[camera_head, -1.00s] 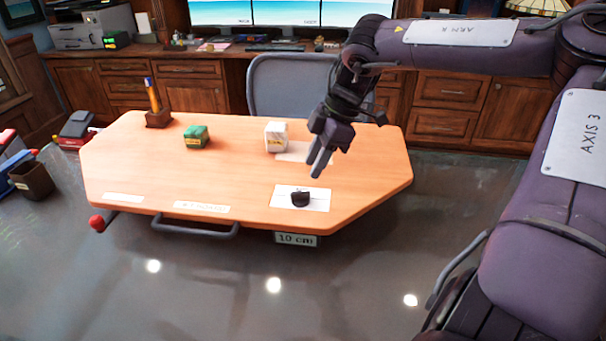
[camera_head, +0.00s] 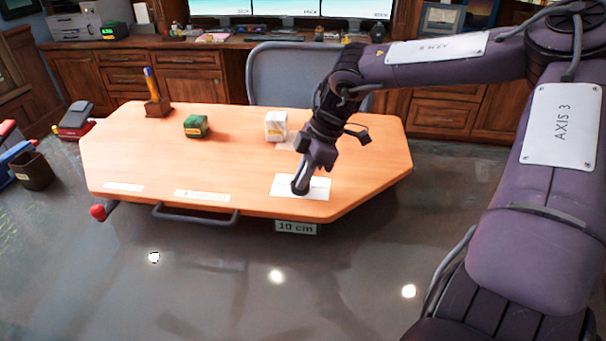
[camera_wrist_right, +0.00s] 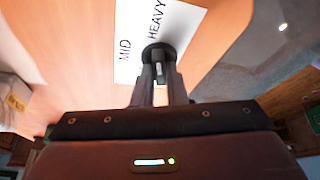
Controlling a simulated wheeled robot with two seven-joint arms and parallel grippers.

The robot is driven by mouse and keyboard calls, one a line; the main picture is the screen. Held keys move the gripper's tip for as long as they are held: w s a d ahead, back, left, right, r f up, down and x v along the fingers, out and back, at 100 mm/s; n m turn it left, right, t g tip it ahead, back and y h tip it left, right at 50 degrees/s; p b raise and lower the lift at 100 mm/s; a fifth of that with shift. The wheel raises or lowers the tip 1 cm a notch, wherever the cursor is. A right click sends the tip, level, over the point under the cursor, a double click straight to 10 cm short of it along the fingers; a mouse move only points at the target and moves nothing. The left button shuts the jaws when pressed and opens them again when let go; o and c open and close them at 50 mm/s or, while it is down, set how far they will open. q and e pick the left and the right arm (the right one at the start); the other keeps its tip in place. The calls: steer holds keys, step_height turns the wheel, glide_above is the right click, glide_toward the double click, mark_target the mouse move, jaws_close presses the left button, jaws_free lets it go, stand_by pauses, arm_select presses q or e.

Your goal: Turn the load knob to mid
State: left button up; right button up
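The load knob (camera_wrist_right: 160,50) is black and round, and sits on a white label card (camera_wrist_right: 140,20) that reads MID and HEAVY in the right wrist view. The card also shows in the head view (camera_head: 319,188), near the desk's front right. My right gripper (camera_wrist_right: 159,74) is down at the knob, its two fingers on either side of the knob's raised grip. I cannot tell if they press on it. My left gripper is out of view.
On the orange desktop (camera_head: 240,155) stand a white box (camera_head: 276,126), a green box (camera_head: 195,126) and a wooden pen holder (camera_head: 157,106). A red ball-ended lever (camera_head: 98,212) and a grey handle (camera_head: 195,217) are at the front edge. A chair (camera_head: 300,75) stands behind.

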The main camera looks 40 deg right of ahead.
jaws_close()
steer(key=shift+n, duration=0.3)
steer(key=shift+w+d+n+g, duration=0.1)
steer(key=shift+n+g, duration=0.3)
steer(key=shift+n, duration=0.6)
steer(key=n+g, duration=0.1)
steer(key=n, duration=0.1)
steer(key=shift+n+y, duration=0.3)
steer(key=n, duration=0.1)
steer(key=n+g+p, duration=0.1)
steer(key=n, duration=0.1)
steer(key=shift+w+r+n, duration=0.1)
steer(key=shift+w+n, duration=0.05)
steer(key=shift+n, duration=0.15)
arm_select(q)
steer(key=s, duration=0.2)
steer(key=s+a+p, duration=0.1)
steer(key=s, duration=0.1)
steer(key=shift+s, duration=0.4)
arm_select(e)
steer(key=n+g, duration=0.1)
steer(key=n, duration=0.1)
steer(key=n+g, duration=0.1)
steer(key=n, duration=0.1)
steer(key=shift+w+n+h, duration=0.15)
steer(key=shift+n+h, duration=0.25)
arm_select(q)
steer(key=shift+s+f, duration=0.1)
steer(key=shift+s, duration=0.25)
